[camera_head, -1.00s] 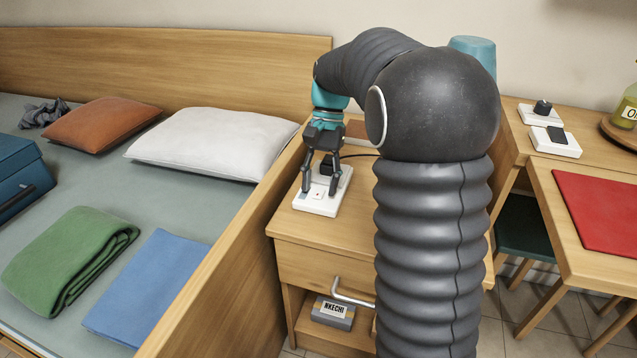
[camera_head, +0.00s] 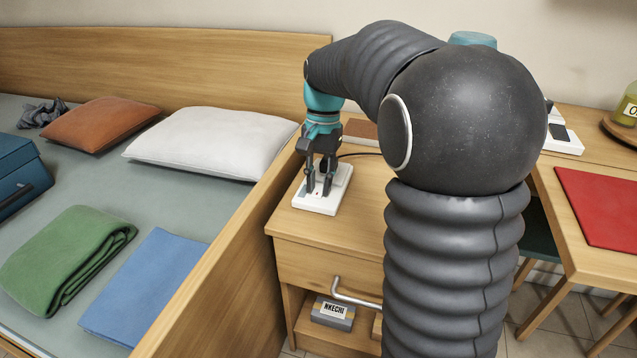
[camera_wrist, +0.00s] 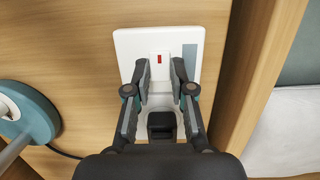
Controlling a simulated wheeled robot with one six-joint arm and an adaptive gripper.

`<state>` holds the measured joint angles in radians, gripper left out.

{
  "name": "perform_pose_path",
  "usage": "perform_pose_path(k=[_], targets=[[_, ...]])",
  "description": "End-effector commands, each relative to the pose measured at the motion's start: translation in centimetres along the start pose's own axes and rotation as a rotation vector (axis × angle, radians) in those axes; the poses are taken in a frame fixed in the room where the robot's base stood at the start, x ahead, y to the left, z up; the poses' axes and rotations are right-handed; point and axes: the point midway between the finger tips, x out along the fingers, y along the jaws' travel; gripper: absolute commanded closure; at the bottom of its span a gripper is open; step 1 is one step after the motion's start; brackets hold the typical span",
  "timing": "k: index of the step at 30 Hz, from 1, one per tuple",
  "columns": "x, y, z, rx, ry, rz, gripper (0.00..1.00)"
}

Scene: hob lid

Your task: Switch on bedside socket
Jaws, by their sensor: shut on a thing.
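The bedside socket (camera_head: 323,206) is a white plate on top of the wooden nightstand, beside the bed. The wrist view shows the socket plate (camera_wrist: 128,45) with a white rocker switch (camera_wrist: 160,68) that has a red mark on it. A black plug (camera_wrist: 162,122) sits in the socket nearer my palm. My gripper (camera_head: 318,192) points down over the plate. In the wrist view my gripper (camera_wrist: 162,68) has one fingertip on each side of the switch and is shut on it. The fingers partly hide the switch's sides.
The bed's wooden side board (camera_head: 240,250) rises close to the left of the nightstand (camera_head: 320,230). A black cable (camera_wrist: 62,152) runs from the plug side. A teal round object (camera_wrist: 38,118) stands nearby. My arm hides the nightstand's right part.

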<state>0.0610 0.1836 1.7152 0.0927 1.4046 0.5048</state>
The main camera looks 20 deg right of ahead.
Motion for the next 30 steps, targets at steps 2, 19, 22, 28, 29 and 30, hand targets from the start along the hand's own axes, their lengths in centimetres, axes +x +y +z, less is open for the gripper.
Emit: perform_pose_path(k=[2,19,22,28,29,30], targets=[[0.30,-0.17,0.22,-0.004,0.053,-0.003,1.00],[0.10,-0.19,0.33,-0.002,0.123,-0.004,0.60],[0.09,-0.10,0.30,0.000,0.122,-0.003,0.52],[0.04,0.03,0.25,0.002,0.122,-0.003,0.52],[0.00,0.03,0.26,0.002,0.122,-0.003,0.52],[-0.11,0.03,0.26,0.002,0.122,-0.003,0.52]])
